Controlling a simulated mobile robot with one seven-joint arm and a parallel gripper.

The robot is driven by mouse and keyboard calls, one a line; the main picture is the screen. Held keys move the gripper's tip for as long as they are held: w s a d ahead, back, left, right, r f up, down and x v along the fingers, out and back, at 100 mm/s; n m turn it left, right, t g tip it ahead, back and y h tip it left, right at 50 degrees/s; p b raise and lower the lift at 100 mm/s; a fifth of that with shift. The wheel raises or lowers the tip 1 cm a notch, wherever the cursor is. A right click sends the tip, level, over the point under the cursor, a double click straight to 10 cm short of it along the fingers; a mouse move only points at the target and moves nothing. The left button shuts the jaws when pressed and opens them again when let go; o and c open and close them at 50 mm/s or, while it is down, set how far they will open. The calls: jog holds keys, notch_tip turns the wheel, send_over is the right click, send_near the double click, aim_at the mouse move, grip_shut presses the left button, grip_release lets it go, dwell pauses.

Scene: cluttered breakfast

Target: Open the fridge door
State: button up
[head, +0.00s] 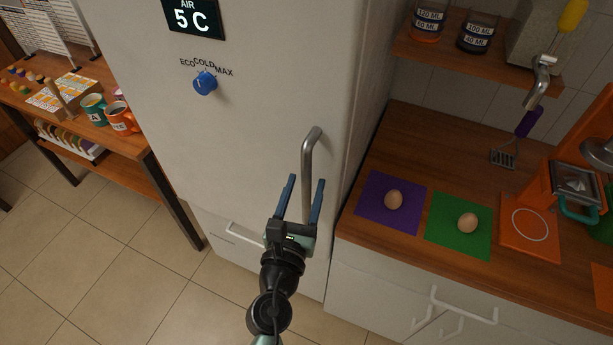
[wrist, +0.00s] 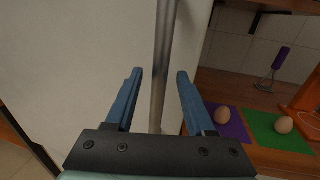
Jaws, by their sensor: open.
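The white fridge door (head: 240,130) stands shut, with a display reading 5 C and a blue knob. Its vertical metal handle (head: 309,170) is near the door's right edge. My gripper (head: 303,186) is at the lower part of the handle, with its blue fingers open. In the wrist view, the handle (wrist: 161,75) runs up between the two fingertips of my gripper (wrist: 159,76), with a gap on each side. I cannot tell how far the fingertips reach past the bar. The handle's lower end is hidden behind my gripper in the head view.
A wooden counter (head: 385,140) adjoins the fridge at right, with eggs on a purple mat (head: 377,223) and a green mat (head: 445,237). An orange machine (head: 535,205) stands farther right. A shelf with mugs (head: 120,117) is at left. Tiled floor (head: 60,240) lies clear in front.

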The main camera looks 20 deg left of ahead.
jog(key=shift+w+a, duration=0.2)
jog(key=shift+w, duration=0.8)
grip_shut()
dwell(0.8)
